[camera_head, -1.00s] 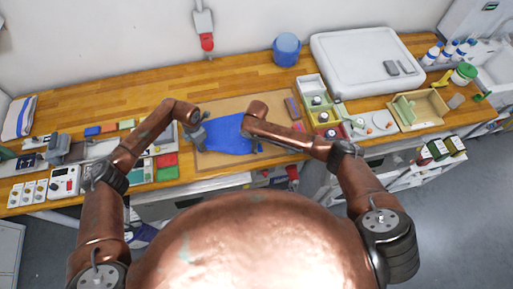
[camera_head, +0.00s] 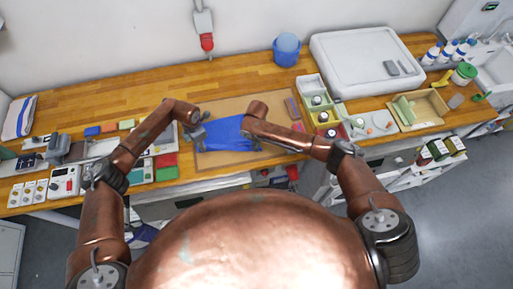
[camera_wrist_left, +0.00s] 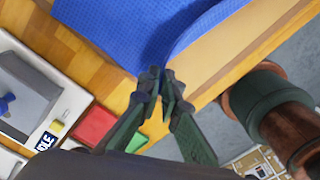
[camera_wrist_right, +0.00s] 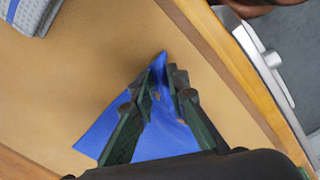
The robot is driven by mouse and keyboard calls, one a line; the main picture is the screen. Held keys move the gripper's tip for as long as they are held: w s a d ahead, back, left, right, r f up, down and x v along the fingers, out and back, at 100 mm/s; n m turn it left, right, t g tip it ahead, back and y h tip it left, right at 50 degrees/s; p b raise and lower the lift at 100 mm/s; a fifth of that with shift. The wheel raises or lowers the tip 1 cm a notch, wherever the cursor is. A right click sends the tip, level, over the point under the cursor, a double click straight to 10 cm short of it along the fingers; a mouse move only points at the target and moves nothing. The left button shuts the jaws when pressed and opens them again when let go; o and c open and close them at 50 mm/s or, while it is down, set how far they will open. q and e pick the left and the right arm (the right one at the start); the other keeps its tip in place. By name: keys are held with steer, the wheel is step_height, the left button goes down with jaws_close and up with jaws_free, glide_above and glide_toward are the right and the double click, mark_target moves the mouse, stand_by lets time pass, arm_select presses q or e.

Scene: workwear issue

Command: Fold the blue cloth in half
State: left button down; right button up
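The blue cloth (camera_head: 226,132) lies on the tan board in the middle of the bench, between my two grippers. Its near edge looks raised and shows a darker blue band. My left gripper (camera_head: 201,143) is at the cloth's near left corner; in the left wrist view its fingertips (camera_wrist_left: 162,85) are closed on the cloth's edge (camera_wrist_left: 140,35). My right gripper (camera_head: 257,146) is at the near right corner; in the right wrist view its fingers (camera_wrist_right: 165,80) are closed around a pinched, peaked part of the cloth (camera_wrist_right: 163,135). My right forearm hides part of the cloth's right side.
The tan board (camera_head: 235,104) is bare behind the cloth. A blue bucket (camera_head: 287,50) stands behind.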

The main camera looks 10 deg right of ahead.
jaws_close()
stand_by(0.3)
steer(key=shift+r, duration=2.5)
